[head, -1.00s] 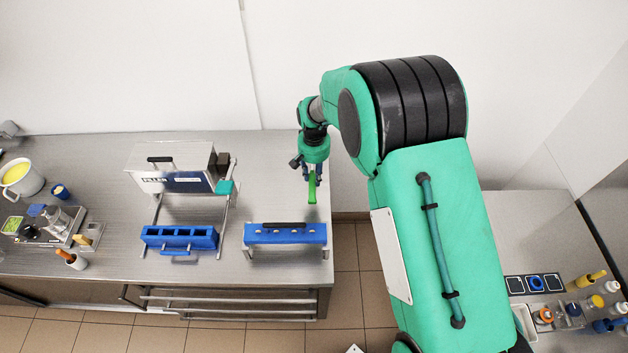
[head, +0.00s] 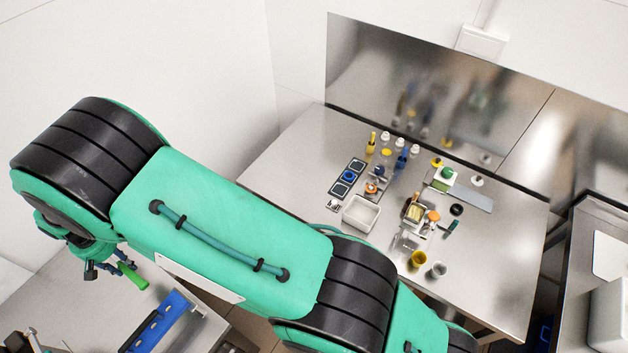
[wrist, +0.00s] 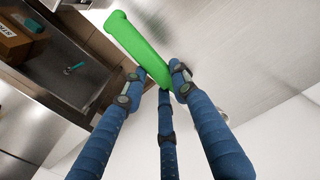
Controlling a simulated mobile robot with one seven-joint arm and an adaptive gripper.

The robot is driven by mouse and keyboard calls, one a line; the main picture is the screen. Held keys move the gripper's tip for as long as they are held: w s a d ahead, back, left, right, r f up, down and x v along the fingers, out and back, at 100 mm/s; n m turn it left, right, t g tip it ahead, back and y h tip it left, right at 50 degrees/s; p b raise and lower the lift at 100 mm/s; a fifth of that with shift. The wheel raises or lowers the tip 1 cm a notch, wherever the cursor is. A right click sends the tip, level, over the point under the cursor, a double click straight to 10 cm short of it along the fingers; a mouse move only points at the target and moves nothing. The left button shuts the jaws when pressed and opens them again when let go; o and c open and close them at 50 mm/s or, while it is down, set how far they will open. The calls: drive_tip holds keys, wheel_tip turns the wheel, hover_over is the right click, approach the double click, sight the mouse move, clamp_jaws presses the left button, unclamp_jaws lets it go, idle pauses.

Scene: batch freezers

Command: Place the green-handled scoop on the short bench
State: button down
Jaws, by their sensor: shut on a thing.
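My gripper (head: 122,268) is at the lower left of the head view, with its fingers closed around the green handle of the scoop (head: 132,277). In the wrist view, the green handle (wrist: 140,45) sticks out from between the blue fingers of my gripper (wrist: 158,88). The scoop's head cannot be made out in either view. A steel bench (head: 285,165) stands in the corner right of centre, apart from my gripper; it appears to be the short bench. Its left part and front left corner are bare.
Several bottles and cups, a white tray (head: 361,214) and a row of dark square pads (head: 347,177) occupy the bench's middle and right. A polished panel (head: 400,85) rises behind it. Another steel counter with a blue block (head: 160,322) lies under my gripper. A further counter stands far right.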

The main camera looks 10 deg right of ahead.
drive_tip(key=w+d+f+m+b, duration=0.2)
drive_tip(key=w+d+f+b, duration=0.1)
drive_tip(key=w+d, duration=0.55)
drive_tip(key=w+d+f+m+b, duration=0.15)
drive_tip(key=w+d+b, duration=0.35)
drive_tip(key=d, duration=0.7)
drive_tip(key=w+d+f+m+b, duration=0.1)
drive_tip(key=w+d+f+b, duration=0.15)
drive_tip(key=w+d, duration=0.65)
drive_tip(key=w+d+f+m+b, duration=0.1)
drive_tip(key=d+f+b, duration=0.1)
drive_tip(key=d, duration=0.9)
drive_tip(key=w+d+f+m+b, duration=0.1)
drive_tip(key=d+f+m+b, duration=0.1)
drive_tip(key=d, duration=0.9)
drive_tip(key=w+d+f+m+b, duration=0.1)
drive_tip(key=d+f+b, duration=0.2)
drive_tip(key=d, duration=0.8)
drive_tip(key=shift+w+d+f+m+b, duration=0.15)
drive_tip(key=shift+w+f+m+b, duration=0.2)
drive_tip(key=shift+b, duration=0.55)
drive_tip(key=shift+s, duration=0.1)
drive_tip(key=w, duration=0.5)
drive_tip(key=w+a+f+b, duration=0.1)
drive_tip(key=w, duration=0.4)
drive_tip(key=w+b, duration=0.1)
drive_tip(key=w, duration=0.5)
drive_tip(key=shift+a+f, duration=0.25)
drive_tip(key=shift+f, duration=0.05)
